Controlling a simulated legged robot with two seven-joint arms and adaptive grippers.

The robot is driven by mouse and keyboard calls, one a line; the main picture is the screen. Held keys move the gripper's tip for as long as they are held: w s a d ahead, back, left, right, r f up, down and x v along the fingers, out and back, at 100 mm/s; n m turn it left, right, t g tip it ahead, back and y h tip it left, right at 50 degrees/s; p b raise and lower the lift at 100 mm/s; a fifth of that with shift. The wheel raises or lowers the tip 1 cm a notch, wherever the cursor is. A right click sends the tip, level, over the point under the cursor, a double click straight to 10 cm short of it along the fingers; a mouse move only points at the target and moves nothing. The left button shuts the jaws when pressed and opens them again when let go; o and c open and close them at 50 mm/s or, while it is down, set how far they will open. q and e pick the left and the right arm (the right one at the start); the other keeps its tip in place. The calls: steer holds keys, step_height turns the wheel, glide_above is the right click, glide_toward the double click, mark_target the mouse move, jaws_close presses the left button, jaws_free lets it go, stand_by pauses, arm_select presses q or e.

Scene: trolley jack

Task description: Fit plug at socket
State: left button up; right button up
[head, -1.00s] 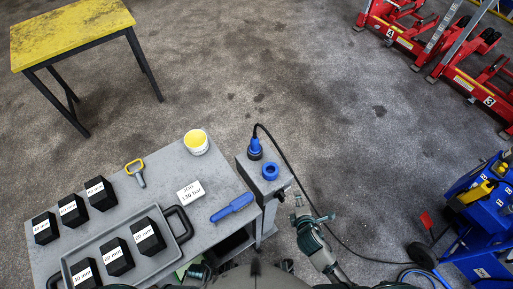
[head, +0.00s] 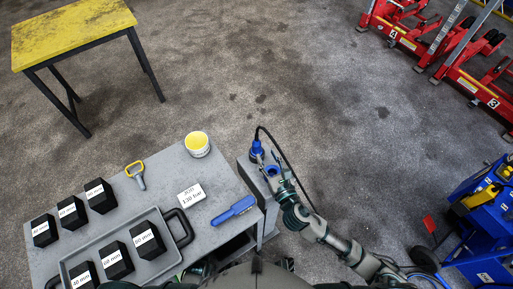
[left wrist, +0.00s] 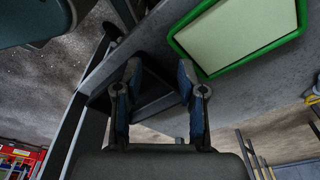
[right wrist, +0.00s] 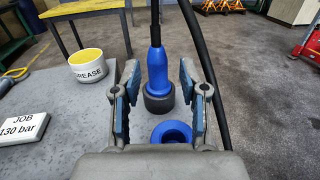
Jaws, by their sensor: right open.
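The blue plug (head: 257,149) stands upright on the small grey stand beside the trolley, with a black cable from its top. In the right wrist view the plug (right wrist: 158,77) has a dark lower ring and sits between and beyond my open fingers, not gripped. The blue ring-shaped socket (right wrist: 171,132) is nearer, low between the fingers; in the head view the socket (head: 273,171) is partly covered by my right gripper (head: 278,170). My right gripper (right wrist: 157,95) is open and empty. My left gripper (left wrist: 159,85) is open and empty, beside a grey surface.
The grey trolley top (head: 170,165) holds a grease tub (head: 197,144), a job card (head: 191,195), a blue tool (head: 233,211) and several black blocks. A green-rimmed tray (left wrist: 240,35) lies near my left gripper. The black cable (right wrist: 203,60) runs close by the right fingers.

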mark_target(258, 141)
steer(key=x, duration=0.3)
steer(key=shift+w+a, duration=0.25)
steer(key=shift+w, duration=0.1)
steer(key=x, duration=0.3)
steer(key=shift+w+a+r+b, duration=0.1)
steer(key=shift+w+a+b, duration=0.15)
steer(key=shift+b, duration=0.1)
steer(key=shift+w+a, duration=0.25)
steer(key=shift+w, duration=0.15)
steer(key=c, duration=0.8)
arm_select(q)
steer(key=shift+w+d+r, duration=0.1)
steer(key=shift+w+r, duration=0.25)
steer(key=shift+r, duration=0.2)
steer(key=shift+w+d+r, duration=0.1)
steer(key=shift+w+r, duration=0.2)
steer(key=shift+r, duration=0.25)
arm_select(e)
jaws_close()
steer(key=shift+d, duration=0.1)
